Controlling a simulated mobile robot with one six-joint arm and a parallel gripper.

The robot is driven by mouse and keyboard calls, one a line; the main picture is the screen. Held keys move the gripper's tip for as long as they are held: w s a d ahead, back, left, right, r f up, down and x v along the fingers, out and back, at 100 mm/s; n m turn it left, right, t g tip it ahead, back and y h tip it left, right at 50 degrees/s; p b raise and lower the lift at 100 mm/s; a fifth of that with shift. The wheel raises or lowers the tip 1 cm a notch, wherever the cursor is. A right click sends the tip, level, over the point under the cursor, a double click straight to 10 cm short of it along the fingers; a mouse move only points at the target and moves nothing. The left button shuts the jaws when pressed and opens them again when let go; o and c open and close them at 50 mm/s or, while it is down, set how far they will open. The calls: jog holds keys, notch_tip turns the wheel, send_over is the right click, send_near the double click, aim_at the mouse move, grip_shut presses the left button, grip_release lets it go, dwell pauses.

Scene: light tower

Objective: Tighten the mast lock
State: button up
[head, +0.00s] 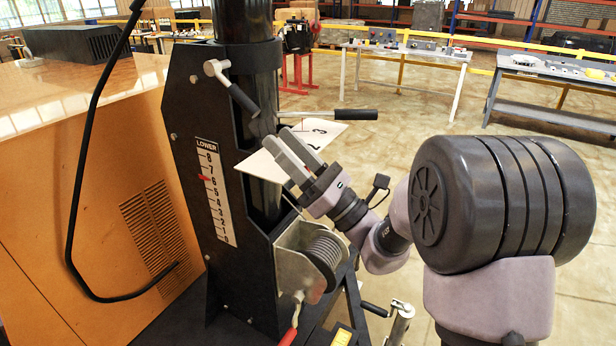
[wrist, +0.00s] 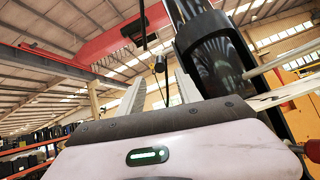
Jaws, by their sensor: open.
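The black mast (head: 248,60) stands in a dark bracket on the tower. A lever with a silver head and black grip (head: 243,101) sits on the bracket's upper part. A second black-gripped bar (head: 342,115) sticks out to the right behind the mast. I cannot tell which of them is the mast lock. My gripper (head: 280,143) is open beside the mast, below the levers, with its fingers pointing up and left. Contact cannot be told.
A scale marked LOWER (head: 214,190) is on the bracket. A winch drum (head: 325,252) and red handle (head: 291,330) are below. An orange cabinet (head: 95,200) stands left.

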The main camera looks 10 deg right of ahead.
aim_at(247, 97)
jog(key=b+v, duration=0.2)
jog(key=v, duration=0.4)
jog(key=shift+d, duration=0.25)
jog(key=shift+s+f, duration=0.15)
